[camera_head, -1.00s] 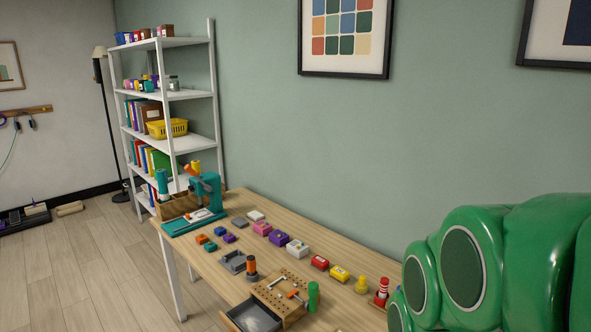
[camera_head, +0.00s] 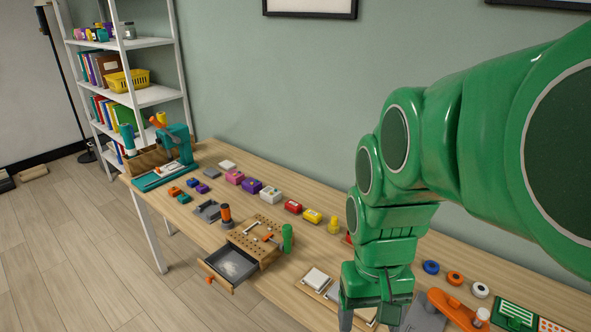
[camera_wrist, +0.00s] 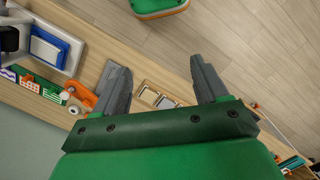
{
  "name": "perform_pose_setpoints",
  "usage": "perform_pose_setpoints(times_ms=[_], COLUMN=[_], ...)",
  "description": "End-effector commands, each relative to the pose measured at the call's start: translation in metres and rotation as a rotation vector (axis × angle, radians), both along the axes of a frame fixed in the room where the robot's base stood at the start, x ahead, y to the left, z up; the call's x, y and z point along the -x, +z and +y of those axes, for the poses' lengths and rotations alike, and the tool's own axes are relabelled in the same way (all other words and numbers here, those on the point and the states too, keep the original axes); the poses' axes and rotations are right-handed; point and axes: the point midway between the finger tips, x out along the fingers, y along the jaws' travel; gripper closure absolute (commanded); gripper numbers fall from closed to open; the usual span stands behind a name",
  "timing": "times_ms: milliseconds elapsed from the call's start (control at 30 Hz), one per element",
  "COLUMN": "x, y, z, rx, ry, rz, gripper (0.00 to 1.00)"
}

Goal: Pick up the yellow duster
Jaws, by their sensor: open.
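A small yellow bulb-shaped thing (camera_head: 334,225) with a narrow top stands upright on the workbench in the head view, just left of my arm. It looks like the yellow duster, but it is too small to be sure. It does not show in the wrist view. My gripper (camera_head: 368,319) points down near the bench's front, nearer the camera and to the right of the yellow thing. In the wrist view my gripper (camera_wrist: 163,84) has its two fingers wide apart with nothing held between them. A shallow wooden tray with pale pieces (camera_wrist: 157,96) lies below them.
A yellow box (camera_head: 312,216) and a red box (camera_head: 293,206) stand left of the yellow thing. A pegged wooden block with an open drawer (camera_head: 232,264) and a green cylinder (camera_head: 287,238) are nearby. An orange tool (camera_head: 455,310) lies right of my gripper. My arm hides part of the bench.

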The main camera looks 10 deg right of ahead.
Motion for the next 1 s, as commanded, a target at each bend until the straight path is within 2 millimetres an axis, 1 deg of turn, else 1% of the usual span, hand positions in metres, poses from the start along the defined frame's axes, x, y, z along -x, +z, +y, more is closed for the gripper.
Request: perform_pose_setpoints(times_ms=[33,233,433,700,967,1000], x=[-0.014,-0.062,-0.112,-0.177,-0.239,-0.249], y=[0.003,0.010,0.012,0.010,0.000,-0.001], z=[0.000,-0.002,-0.005,-0.010,-0.016,-0.017], rx=[0.000,0.002,0.004,0.005,0.007,0.007], ry=[-0.007,-0.033,-0.061,-0.100,-0.139,-0.144], rz=[-0.004,-0.013,-0.022,-0.035,-0.047,-0.050], gripper=[0.27,0.27,0.27,0.27,0.27,0.27])
